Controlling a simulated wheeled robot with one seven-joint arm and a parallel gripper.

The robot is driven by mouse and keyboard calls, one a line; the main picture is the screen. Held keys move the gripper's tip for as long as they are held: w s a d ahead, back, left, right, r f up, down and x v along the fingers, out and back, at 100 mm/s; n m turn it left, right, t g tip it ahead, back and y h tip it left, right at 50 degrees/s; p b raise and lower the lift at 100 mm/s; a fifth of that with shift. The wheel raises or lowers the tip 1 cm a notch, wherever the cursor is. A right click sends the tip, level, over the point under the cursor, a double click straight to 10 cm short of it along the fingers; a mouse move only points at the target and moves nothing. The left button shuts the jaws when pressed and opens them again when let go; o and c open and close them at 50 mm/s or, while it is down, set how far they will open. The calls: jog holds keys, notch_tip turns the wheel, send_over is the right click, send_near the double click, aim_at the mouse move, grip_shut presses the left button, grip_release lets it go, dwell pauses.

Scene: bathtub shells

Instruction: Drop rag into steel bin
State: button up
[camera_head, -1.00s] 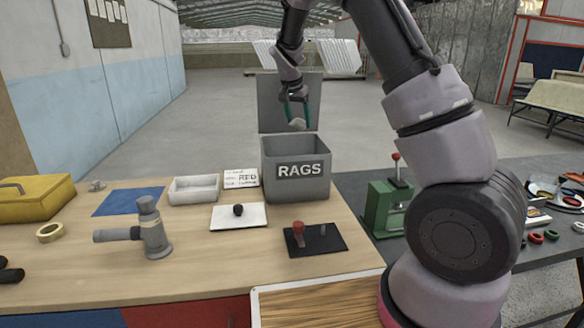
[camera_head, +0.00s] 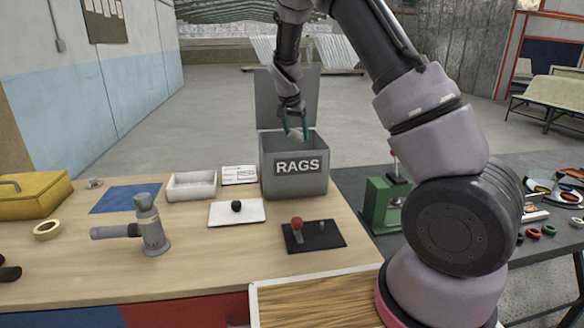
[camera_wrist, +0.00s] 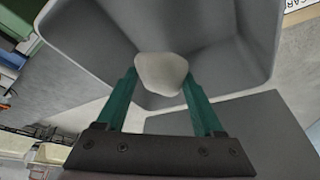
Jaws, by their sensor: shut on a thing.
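The steel bin (camera_head: 294,182) is a grey open box labelled RAGS at the back of the wooden bench, with its lid (camera_head: 287,98) raised behind it. My gripper (camera_head: 294,134) is over the bin's mouth, pointing down, with its green fingertips near rim height. In the wrist view my gripper (camera_wrist: 160,85) is shut on a pale, off-white rag (camera_wrist: 161,73), held over the bin's open interior (camera_wrist: 230,40). In the head view only a small part of the rag shows between the fingers.
A white tray (camera_head: 192,186), a card (camera_head: 239,175), a white plate with a black knob (camera_head: 236,213) and a dark plate with a red knob (camera_head: 313,236) stand near the bin. A green press (camera_head: 386,203) is at right. A grey tool (camera_head: 147,228) stands left.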

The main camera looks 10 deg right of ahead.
jog(key=o, duration=1.3)
jog(key=v, duration=1)
jog(key=shift+s+r, duration=0.15)
jog(key=shift+r, duration=0.2)
jog(key=s+d+r+y, duration=0.1)
jog(key=s+d+r, duration=0.25)
jog(key=s, duration=0.25)
jog(key=s+d+r+t+y, duration=0.1)
jog(key=s+d+r+y, duration=0.1)
jog(key=s+r, duration=0.25)
jog(key=s+d+r+y, duration=0.1)
jog(key=s+d+r, duration=0.15)
jog(key=s, duration=0.45)
jog(key=s+n+t, duration=0.1)
jog(key=s, duration=0.4)
jog(key=s+r+n, duration=0.1)
jog(key=s, duration=0.5)
jog(key=s+r+t, duration=0.1)
jog(key=s, duration=0.5)
jog(key=shift+s+r+n+t+y, duration=0.1)
jog(key=shift+r+n+t+y, duration=0.2)
jog(key=shift+n, duration=0.1)
